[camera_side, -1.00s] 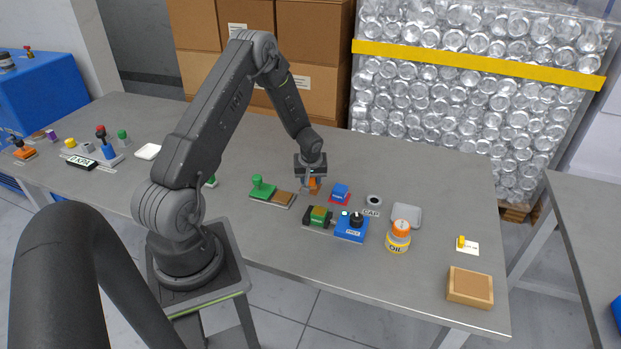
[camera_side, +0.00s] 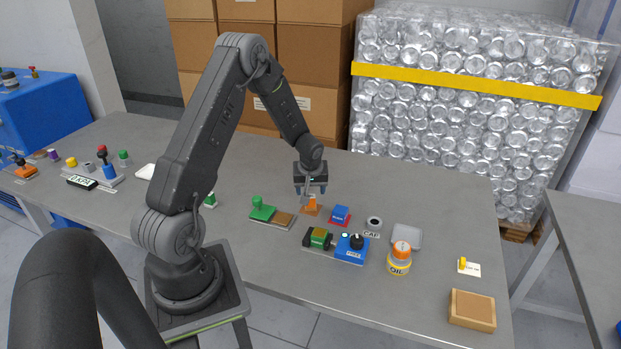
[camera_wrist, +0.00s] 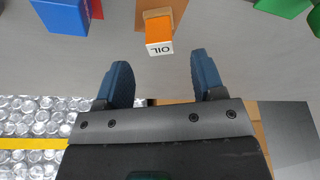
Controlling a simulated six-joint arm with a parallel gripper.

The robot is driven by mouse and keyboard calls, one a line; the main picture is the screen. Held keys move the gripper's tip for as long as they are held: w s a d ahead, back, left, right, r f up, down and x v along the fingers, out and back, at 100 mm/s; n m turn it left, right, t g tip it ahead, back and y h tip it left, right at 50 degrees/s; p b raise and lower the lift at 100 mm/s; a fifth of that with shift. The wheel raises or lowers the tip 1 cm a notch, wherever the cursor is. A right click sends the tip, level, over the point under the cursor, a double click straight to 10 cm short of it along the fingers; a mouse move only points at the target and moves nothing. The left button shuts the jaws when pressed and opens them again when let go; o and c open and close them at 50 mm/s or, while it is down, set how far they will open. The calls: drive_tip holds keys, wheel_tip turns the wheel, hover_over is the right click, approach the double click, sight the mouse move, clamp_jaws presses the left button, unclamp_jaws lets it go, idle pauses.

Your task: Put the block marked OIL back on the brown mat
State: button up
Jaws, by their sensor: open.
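The orange block marked OIL (camera_wrist: 159,32) has a white lettered face and shows below my gripper in the wrist view. It also shows in the side view (camera_side: 309,203). It stands on the brown mat (camera_wrist: 181,8), which shows around its base; the block hides part of the mat. My gripper (camera_wrist: 160,66) has its two blue fingers spread, with nothing between them. In the side view my gripper (camera_side: 311,191) hangs just above the block, apart from it.
A blue block on a red mat (camera_side: 340,214) stands close to the right. A green stamp-like piece (camera_side: 262,209) is to the left. A green-and-black piece (camera_side: 318,238), a blue box with a black knob (camera_side: 351,249) and an OIL jar (camera_side: 398,260) stand nearer the front.

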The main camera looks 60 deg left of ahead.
drive_tip(key=s+d+r+m+t, duration=0.1)
drive_tip(key=s+d+r+m, duration=0.15)
drive_tip(key=d+r, duration=0.75)
drive_tip(key=s+d+r+m+t, duration=0.15)
drive_tip(key=d+r+m, duration=0.25)
drive_tip(key=d+r, duration=0.7)
drive_tip(key=s+d+r+m+t+h, duration=0.1)
drive_tip(key=s+d+r+m+h, duration=0.2)
drive_tip(key=s+d+r+m, duration=0.4)
drive_tip(key=s+d, duration=0.3)
drive_tip(key=s, duration=0.3)
drive_tip(key=shift+d+r+t, duration=0.2)
drive_tip(key=shift+d+t, duration=0.1)
drive_tip(key=shift+t, duration=0.05)
